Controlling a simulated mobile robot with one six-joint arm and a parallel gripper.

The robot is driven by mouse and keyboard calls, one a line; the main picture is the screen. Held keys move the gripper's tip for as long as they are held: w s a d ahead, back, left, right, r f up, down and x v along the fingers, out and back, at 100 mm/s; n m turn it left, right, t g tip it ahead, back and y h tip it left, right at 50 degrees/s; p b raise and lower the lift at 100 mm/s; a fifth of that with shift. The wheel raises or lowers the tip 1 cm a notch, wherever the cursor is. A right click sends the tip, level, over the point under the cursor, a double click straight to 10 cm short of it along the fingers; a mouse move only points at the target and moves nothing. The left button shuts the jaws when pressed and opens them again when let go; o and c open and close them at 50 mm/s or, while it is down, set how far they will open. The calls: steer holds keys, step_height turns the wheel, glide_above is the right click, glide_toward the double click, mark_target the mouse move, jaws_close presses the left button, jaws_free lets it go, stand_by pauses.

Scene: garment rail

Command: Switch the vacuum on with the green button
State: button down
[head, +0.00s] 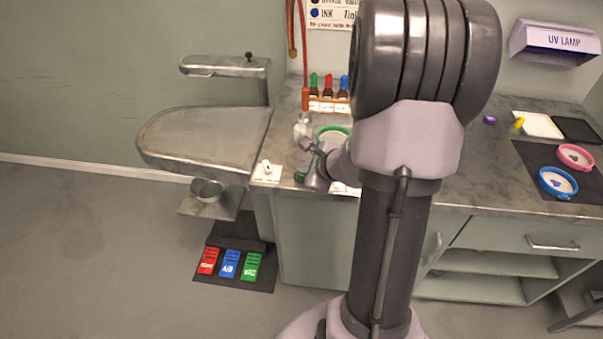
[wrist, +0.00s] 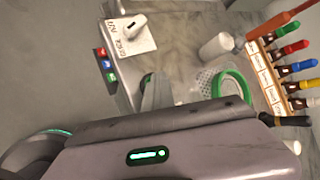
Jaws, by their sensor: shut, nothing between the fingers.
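On a dark floor mat left of the counter lie three labelled foot pedals: a red one (head: 208,261), a blue one marked AIR (head: 230,264) and a green one (head: 252,266). The green one's label is too small to read. The three also show small in the wrist view, with the green one (wrist: 110,77) nearest my gripper. My gripper (head: 304,145) is shut and empty above the counter's left front part, well above and right of the pedals. Its fingers (wrist: 151,85) show in the wrist view.
A grey pressing board (head: 190,136) with a smaller arm board (head: 222,66) juts left of the counter. Floor left of the mat is clear.

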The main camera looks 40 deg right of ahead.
steer(key=shift+r+p, duration=2.4)
steer(key=shift+r, duration=1.05)
steer(key=shift+f, duration=0.1)
steer(key=s+a+r+n+y, duration=0.15)
steer(key=a+r+n, duration=0.3)
steer(key=a, duration=0.45)
steer(key=a+r+n+g+y, duration=0.1)
steer(key=a+r+n+y, duration=0.1)
steer(key=a+r+n, duration=0.45)
steer(key=s+a+r+n+y, duration=0.1)
steer(key=a+r+n+y, duration=0.15)
steer(key=a, duration=0.75)
steer(key=s+a+r+n+g+h, duration=0.1)
steer(key=s+a+n, duration=0.4)
steer(key=s+n, duration=0.5)
steer(key=s+g+h, duration=0.1)
steer(key=s, duration=0.3)
steer(key=shift+n+h, duration=0.35)
steer(key=shift+h, duration=0.05)
